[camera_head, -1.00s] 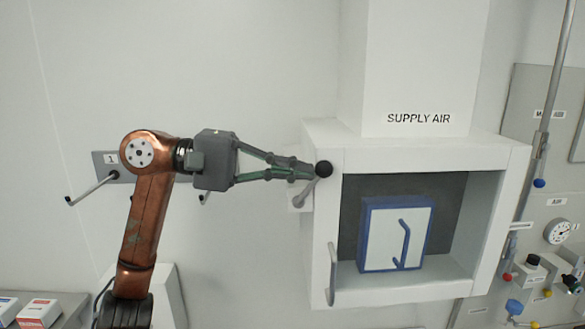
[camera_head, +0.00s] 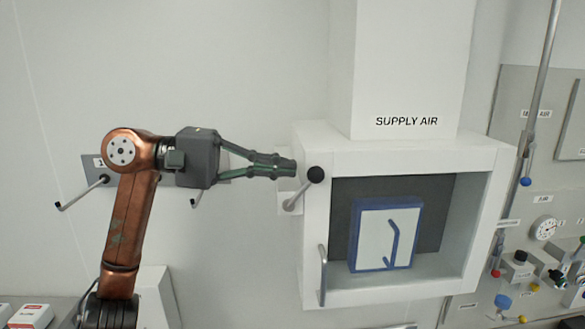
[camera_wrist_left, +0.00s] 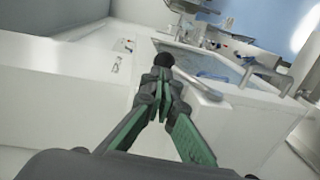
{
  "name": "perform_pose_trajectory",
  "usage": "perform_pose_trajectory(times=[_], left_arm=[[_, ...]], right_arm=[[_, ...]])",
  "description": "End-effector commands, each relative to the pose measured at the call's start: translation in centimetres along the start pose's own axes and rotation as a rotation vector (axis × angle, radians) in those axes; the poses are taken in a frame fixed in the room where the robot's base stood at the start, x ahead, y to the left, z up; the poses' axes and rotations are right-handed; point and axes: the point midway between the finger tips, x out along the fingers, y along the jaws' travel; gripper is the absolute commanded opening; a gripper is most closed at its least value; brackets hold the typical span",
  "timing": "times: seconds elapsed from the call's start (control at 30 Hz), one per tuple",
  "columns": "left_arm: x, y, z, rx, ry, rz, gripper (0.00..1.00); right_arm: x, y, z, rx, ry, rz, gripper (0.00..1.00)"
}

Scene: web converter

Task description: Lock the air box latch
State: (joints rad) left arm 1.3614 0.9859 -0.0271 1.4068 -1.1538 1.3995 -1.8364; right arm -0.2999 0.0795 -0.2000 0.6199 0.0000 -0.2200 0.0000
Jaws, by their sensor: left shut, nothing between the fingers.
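The white supply air box (camera_head: 308,225) is on the wall in the head view, its front open. A blue-framed filter (camera_head: 370,235) with a blue handle stands inside it. The latch lever (camera_head: 301,193) with a black ball knob (camera_head: 316,174) is on the box's left side, tilted with the knob up and to the right. My left gripper (camera_head: 295,168) is shut and empty, its tips just left of the knob. In the left wrist view the gripper (camera_wrist_left: 163,78) is shut, with the knob (camera_wrist_left: 163,60) just beyond the tips. My right gripper is not in view.
A vertical grey bar handle (camera_head: 323,275) is at the box's lower left front. A lever on a plate marked 1 (camera_head: 85,192) is on the wall behind my left arm. A gauge (camera_head: 544,228) and valves are on the right panel.

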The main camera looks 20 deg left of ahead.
Motion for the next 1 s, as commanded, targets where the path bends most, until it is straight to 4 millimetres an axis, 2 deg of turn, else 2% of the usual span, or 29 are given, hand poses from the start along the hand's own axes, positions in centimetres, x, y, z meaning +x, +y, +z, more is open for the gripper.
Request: perform_pose_trajectory(times=[0.07,0.1,0.2,0.5,0.7,1.0], left_arm=[[-1.8,1.5,-0.2,-0.003,0.005,0.002,0.0],[-2.6,1.6,-0.2,0.001,0.006,0.004,0.0],[-4.6,2.4,-0.2,0.0,0.004,0.003,0.0],[-9.0,5.0,-0.2,-0.001,-0.002,0.002,0.0],[-10.1,5.4,-0.2,0.0,-0.002,0.001,0.0],[-10.1,5.4,-0.2,-0.001,-0.002,0.001,0.0]], right_arm=[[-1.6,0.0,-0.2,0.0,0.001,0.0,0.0],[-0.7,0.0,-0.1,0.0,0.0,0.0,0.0],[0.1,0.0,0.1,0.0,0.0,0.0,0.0],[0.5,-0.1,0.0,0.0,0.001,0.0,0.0],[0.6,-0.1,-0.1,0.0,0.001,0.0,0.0],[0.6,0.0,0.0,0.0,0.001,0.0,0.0]])
